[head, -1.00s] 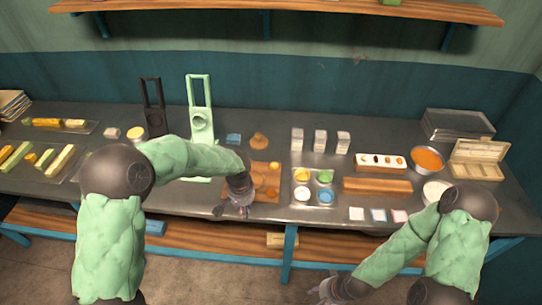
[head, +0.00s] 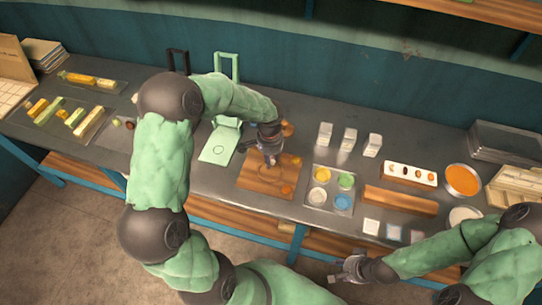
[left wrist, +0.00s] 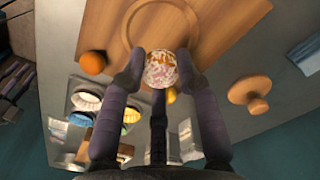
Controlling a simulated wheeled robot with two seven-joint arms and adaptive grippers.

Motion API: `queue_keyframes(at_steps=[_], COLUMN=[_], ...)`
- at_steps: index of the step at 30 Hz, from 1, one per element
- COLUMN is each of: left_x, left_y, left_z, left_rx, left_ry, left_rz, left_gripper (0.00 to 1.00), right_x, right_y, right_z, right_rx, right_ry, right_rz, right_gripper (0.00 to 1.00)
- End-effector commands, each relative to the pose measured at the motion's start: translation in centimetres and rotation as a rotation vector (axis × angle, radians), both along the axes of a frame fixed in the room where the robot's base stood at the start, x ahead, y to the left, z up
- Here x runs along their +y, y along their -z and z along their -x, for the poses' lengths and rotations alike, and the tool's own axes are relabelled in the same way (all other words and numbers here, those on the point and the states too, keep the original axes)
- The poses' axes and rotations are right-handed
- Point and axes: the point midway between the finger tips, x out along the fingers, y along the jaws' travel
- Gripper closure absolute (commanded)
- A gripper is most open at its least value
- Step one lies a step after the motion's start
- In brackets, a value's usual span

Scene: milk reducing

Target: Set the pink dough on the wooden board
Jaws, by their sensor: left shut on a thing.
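The wooden board (head: 252,180) lies on the metal counter, left of the paint-like cups; it also shows in the left wrist view (left wrist: 225,25), with a round ring outline on it. My left gripper (head: 270,158) is over the board. In the left wrist view its fingers (left wrist: 160,72) are shut on a mottled pinkish-white ball, the dough (left wrist: 160,68). The ball sits near the ring's edge; whether it touches the board I cannot tell. My right gripper (head: 343,270) hangs in front of the counter, away from the board; its jaw state is unclear.
Orange balls (head: 287,190) (head: 296,160) lie on the board's right side. A tray of coloured cups (head: 331,188) stands right of the board. A green press (head: 220,145) is to its left. A round wooden knob piece (left wrist: 250,90) stands behind the board.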

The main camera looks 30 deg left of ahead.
Motion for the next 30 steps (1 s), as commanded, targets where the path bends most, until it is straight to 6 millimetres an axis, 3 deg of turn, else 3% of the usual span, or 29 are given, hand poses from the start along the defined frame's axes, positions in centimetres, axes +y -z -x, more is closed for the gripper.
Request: queue_keyframes(at_steps=[15,30], left_x=[0.0,0.0], left_y=[4.4,4.7], left_z=[0.0,0.0], left_rx=[0.001,0.000], left_ry=[0.000,-0.001], left_rz=[0.000,0.000], left_gripper=[0.90,0.90], right_x=[0.0,0.0], right_y=[3.2,3.4], right_z=[0.0,0.0], right_rx=[-0.001,-0.001], right_ry=[0.000,0.000], right_rz=[0.000,0.000], right_gripper=[0.60,0.60])
